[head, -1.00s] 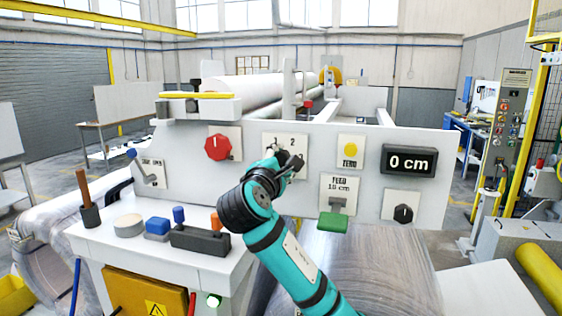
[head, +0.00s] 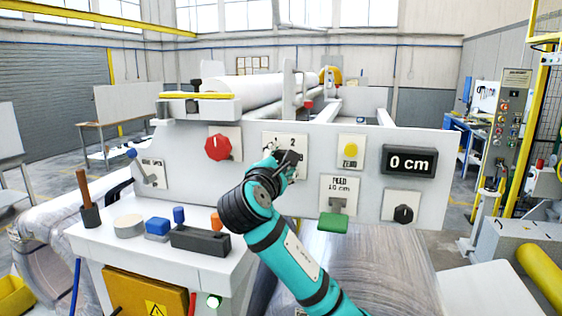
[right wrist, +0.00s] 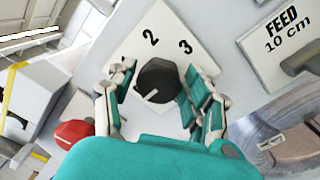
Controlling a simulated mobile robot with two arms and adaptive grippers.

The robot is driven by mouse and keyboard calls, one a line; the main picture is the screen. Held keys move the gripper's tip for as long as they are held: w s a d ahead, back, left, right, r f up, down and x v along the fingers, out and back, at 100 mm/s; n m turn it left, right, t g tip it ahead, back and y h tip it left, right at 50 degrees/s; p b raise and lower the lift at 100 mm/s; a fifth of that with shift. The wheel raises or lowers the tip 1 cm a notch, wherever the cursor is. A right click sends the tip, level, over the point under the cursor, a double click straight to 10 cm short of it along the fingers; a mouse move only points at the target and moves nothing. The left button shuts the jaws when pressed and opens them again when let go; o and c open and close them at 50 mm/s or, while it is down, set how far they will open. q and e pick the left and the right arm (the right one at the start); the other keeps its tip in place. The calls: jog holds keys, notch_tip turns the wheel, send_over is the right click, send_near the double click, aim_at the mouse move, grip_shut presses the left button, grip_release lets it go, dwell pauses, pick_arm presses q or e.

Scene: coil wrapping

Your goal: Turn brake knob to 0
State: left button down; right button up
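The black knob with numbers around it (right wrist: 158,80), which I take for the brake knob, sits on a white plate (right wrist: 160,35) in the right wrist view. The digits 2 and 3 show there. The knob's white mark points to the lower left of that picture. In the head view the plate (head: 300,142) shows 1 and 2, and my arm hides most of the knob. My right gripper (right wrist: 156,86) has its fingers on either side of the knob, spread, with a small gap seeming to show at the left; contact at the right is unclear. My left gripper is not in view.
A red knob (head: 217,147) is left of the plate. To the right are a yellow zero button (head: 350,149), a green feed lever (head: 334,222), a display reading 0 cm (head: 408,161) and another black knob (head: 403,213). A table (head: 130,254) with tools stands at front left.

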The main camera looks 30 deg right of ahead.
jog(key=shift+o, duration=0.9)
jog(key=v, duration=1.2)
jog(key=shift+w, duration=0.1)
